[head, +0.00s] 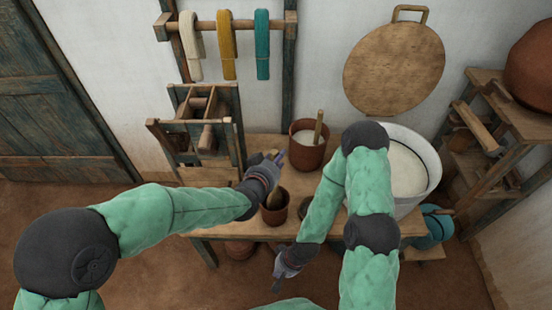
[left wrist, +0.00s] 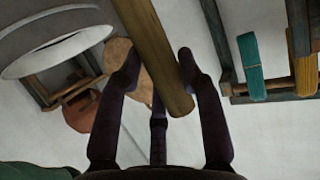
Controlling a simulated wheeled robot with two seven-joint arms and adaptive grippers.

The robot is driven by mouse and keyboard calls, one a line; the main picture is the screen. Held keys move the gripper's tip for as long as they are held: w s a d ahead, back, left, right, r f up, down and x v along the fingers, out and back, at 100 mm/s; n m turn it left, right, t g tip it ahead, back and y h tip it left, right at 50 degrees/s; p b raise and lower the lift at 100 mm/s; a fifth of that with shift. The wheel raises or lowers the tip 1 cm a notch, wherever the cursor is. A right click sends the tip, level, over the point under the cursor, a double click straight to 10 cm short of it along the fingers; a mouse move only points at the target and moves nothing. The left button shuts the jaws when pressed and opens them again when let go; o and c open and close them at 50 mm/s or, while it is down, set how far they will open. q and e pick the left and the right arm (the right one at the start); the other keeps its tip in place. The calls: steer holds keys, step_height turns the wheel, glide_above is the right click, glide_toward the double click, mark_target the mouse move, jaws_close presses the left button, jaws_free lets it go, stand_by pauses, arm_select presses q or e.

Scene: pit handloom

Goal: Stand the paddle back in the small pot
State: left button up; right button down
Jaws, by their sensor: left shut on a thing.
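My left gripper (head: 275,158) is over the table, just above and behind the small brown pot (head: 274,214). In the left wrist view its fingers (left wrist: 160,75) are shut on the wooden paddle (left wrist: 148,40). One rounded end of the paddle lies between the fingers, and the rest runs out of the top of that view. In the head view the hand hides most of the paddle, and I cannot tell whether its lower end is inside the small pot. My right gripper (head: 280,272) hangs low in front of the table, apart from the pot; its fingers are too small to judge.
A larger brown pot (head: 307,157) with white contents and a stick stands behind the small pot. A big white tub (head: 432,170) is at the right, partly behind my right arm. A wooden frame (head: 235,125) stands at the left. Yarn hanks (head: 228,45) hang on the wall.

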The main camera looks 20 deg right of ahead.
arm_select(q)
steer(key=shift+f, duration=1.45)
steer(key=o, duration=1.2)
steer(key=shift+o, duration=0.2)
steer(key=shift+f, duration=0.1)
steer(key=shift+s, duration=0.1)
steer(key=v, duration=1.2)
